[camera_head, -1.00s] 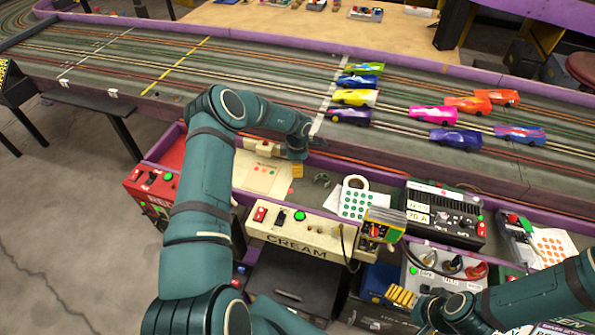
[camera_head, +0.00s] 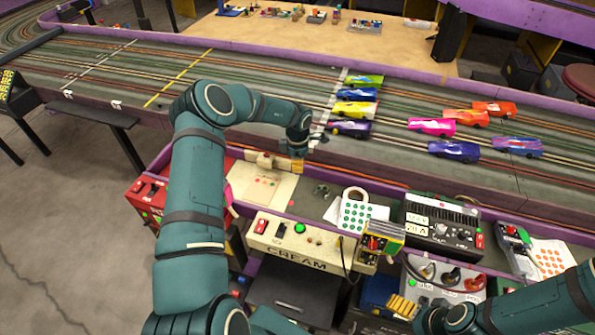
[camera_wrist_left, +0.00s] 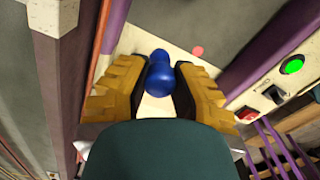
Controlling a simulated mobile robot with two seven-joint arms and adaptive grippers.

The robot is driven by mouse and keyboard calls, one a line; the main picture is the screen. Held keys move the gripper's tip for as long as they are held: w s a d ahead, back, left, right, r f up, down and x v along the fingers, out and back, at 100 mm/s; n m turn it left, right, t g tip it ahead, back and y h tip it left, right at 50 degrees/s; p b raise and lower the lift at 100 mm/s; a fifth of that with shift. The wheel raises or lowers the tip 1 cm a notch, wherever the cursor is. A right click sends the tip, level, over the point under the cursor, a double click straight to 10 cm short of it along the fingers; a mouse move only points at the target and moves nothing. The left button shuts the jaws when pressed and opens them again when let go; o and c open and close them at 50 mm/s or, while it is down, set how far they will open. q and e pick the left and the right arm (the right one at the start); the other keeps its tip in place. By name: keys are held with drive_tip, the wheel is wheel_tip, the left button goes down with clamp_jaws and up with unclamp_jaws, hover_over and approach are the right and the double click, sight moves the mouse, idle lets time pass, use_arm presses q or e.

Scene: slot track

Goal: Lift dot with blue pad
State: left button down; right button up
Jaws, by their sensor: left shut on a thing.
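My left gripper (camera_head: 297,166) is over the cream strip behind the control boxes. In the left wrist view its yellow fingers (camera_wrist_left: 158,88) are shut on a blue, rounded, knob-like pad (camera_wrist_left: 159,72). The pad's underside is hidden, and I cannot make the pad out in the head view. A small red dot (camera_wrist_left: 197,51) lies flat on the grey surface, apart from the pad in the picture. It also shows faintly in the head view (camera_head: 290,203). My right gripper (camera_head: 402,306) is low at the right; its jaw opening is unclear.
The cream control box (camera_head: 300,243) stands in front. Toy cars (camera_head: 350,128) sit on the track behind.

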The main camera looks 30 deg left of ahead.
use_arm(q)
drive_tip(key=shift+r, duration=0.7)
drive_tip(key=shift+s+r+p, duration=0.25)
drive_tip(key=shift+p, duration=0.2)
use_arm(e)
wheel_tip(320, 180, up, 7)
drive_tip(key=w+p, duration=0.2)
drive_tip(key=p, duration=0.4)
use_arm(q)
drive_tip(key=s+f+b, duration=0.1)
drive_tip(key=s+f, duration=0.1)
drive_tip(key=s+d+f+b, duration=0.1)
drive_tip(key=s+f, duration=0.1)
drive_tip(key=s+f+b, duration=0.2)
drive_tip(key=shift+s+d+f, duration=0.4)
drive_tip(key=shift+f+b, duration=0.9)
use_arm(e)
drive_tip(key=shift+s+f, duration=0.25)
drive_tip(key=shift+f, duration=0.7)
drive_tip(key=shift+s+f, duration=0.25)
drive_tip(key=shift+f, duration=0.7)
drive_tip(key=shift+s+f, duration=0.25)
drive_tip(key=shift+f, duration=0.7)
use_arm(q)
drive_tip(key=shift+f, duration=0.45)
use_arm(e)
drive_tip(key=shift+f, duration=0.2)
